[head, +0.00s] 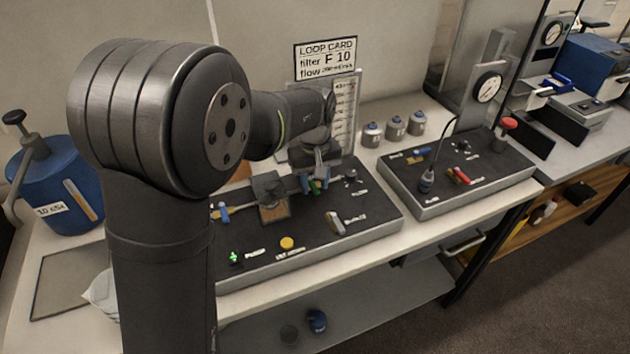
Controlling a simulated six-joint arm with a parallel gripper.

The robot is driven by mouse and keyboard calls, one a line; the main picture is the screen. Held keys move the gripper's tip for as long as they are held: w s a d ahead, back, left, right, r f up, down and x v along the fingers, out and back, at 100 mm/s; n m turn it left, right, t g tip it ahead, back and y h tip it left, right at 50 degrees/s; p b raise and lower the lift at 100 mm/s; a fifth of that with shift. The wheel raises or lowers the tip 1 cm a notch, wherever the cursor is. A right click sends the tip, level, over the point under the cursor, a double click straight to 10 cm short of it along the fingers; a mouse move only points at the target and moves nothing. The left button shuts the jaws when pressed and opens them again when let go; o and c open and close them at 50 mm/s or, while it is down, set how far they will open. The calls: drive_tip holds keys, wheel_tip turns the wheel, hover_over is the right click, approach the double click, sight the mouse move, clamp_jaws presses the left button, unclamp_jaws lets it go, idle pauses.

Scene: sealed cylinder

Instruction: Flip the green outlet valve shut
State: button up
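My gripper (313,184) points down over the rear part of the left black panel (345,250). A small green piece, apparently the green outlet valve's handle (319,187), shows right at the fingertips. The gripper covers part of it, so I cannot tell its angle or whether the fingers touch it. The finger gap is too small and hidden to read as open or shut.
A blue-handled valve (222,212) and a block (269,190) stand left of my gripper. A yellow button (287,243) and green light (235,257) are at the panel's front. A scale column (345,112) stands behind.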

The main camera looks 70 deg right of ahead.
sight(315, 188)
wheel_tip(315, 188, up, 18)
drive_tip(key=shift+f, duration=0.25)
idle(0.4)
drive_tip(key=shift+f, duration=0.1)
idle(0.4)
wheel_tip(315, 188, down, 17)
drive_tip(key=shift+f, duration=0.2)
idle(0.4)
drive_tip(key=shift+r, duration=0.1)
